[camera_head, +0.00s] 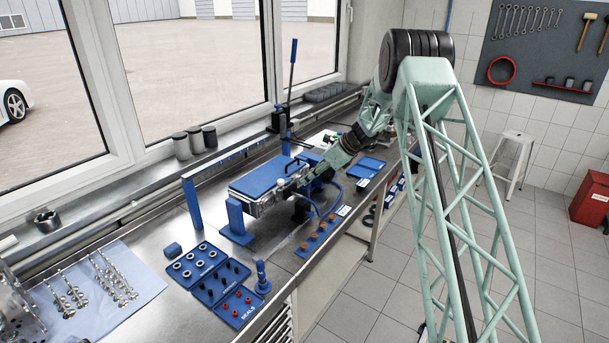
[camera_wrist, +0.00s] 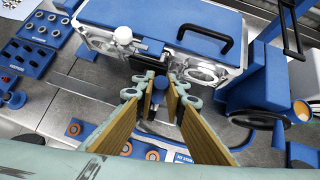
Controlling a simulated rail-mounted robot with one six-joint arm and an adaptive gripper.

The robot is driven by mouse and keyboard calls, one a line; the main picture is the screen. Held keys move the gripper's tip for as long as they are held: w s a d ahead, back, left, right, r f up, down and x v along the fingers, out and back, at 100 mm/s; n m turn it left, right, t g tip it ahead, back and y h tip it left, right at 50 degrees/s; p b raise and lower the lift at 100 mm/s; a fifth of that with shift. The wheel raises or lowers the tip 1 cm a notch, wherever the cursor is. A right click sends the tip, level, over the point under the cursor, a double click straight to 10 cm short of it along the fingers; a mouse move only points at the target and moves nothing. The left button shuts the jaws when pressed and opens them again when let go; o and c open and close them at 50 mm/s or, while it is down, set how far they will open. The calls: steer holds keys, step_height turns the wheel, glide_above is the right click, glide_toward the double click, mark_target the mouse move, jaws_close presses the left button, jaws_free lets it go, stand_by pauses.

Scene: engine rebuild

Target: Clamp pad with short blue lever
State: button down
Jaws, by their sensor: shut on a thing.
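In the head view a blue pad (camera_head: 268,175) lies on top of a grey metal engine part held in a blue stand. In the wrist view the blue pad (camera_wrist: 165,30) carries a black handle and sits above the metal part (camera_wrist: 205,72). The short blue lever (camera_wrist: 160,83) shows as a small blue end between my fingertips, in front of the metal part. My gripper (camera_wrist: 159,90) is shut on this lever. In the head view my gripper (camera_head: 300,186) is at the right end of the metal part; the lever is not clear there.
Blue trays (camera_head: 198,262) of rings and seals lie at front left. A row of orange-brown rings (camera_head: 317,238) lies along the bench's front edge. A white ball knob (camera_wrist: 122,36) stands left of my gripper.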

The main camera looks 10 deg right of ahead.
steer(key=p, duration=0.2)
steer(key=w+a+g+h+p, duration=0.1)
steer(key=p, duration=0.2)
steer(key=shift+w+a+g, duration=0.15)
steer(key=shift+w+g, duration=0.1)
steer(key=shift+g, duration=0.05)
steer(key=shift+w+a+f+h+p, duration=0.1)
steer(key=shift+f+h+p, duration=0.1)
steer(key=shift+h+p, duration=0.35)
steer(key=c, duration=2.6)
jaws_free()
steer(key=v, duration=1.2)
